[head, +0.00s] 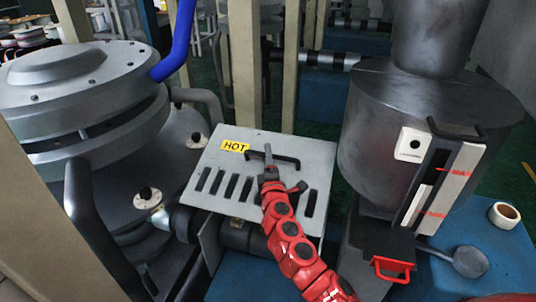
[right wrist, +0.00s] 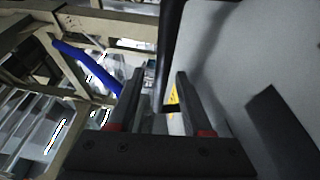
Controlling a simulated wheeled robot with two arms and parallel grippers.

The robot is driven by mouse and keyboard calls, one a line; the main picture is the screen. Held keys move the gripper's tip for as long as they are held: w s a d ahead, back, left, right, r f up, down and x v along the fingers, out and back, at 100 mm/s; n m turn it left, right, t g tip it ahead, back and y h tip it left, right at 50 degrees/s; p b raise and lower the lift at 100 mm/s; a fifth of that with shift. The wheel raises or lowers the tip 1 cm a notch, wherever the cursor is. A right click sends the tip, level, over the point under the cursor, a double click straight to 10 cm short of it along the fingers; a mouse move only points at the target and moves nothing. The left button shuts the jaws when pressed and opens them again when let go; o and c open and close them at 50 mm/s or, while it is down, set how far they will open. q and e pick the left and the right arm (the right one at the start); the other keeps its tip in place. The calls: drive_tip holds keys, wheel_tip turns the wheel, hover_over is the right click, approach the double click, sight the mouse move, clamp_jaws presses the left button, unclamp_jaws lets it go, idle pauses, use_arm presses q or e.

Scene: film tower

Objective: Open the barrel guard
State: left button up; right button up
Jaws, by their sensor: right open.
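The barrel guard (head: 262,190) is a grey metal plate with a row of dark slots and a yellow HOT label (head: 234,146). It lies as a sloping cover over the dark barrel in the middle of the head view. Its black bar handle (head: 290,159) is near the top edge. My right gripper (head: 268,154), on the red arm, is at the handle's left part. In the right wrist view the open fingers (right wrist: 160,88) are apart, with the black handle (right wrist: 169,45) running up between and beyond them. Contact with the handle is not clear. My left gripper is not in view.
A large round grey die head (head: 80,75) with a blue hose (head: 180,42) stands left. A metal hopper (head: 385,125) with a level gauge stands right. A red-handled slide (head: 392,268), a scoop (head: 470,261) and a tape roll (head: 504,215) are lower right.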

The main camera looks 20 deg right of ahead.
drive_tip(key=shift+w, duration=0.3)
clamp_jaws()
idle(1.4)
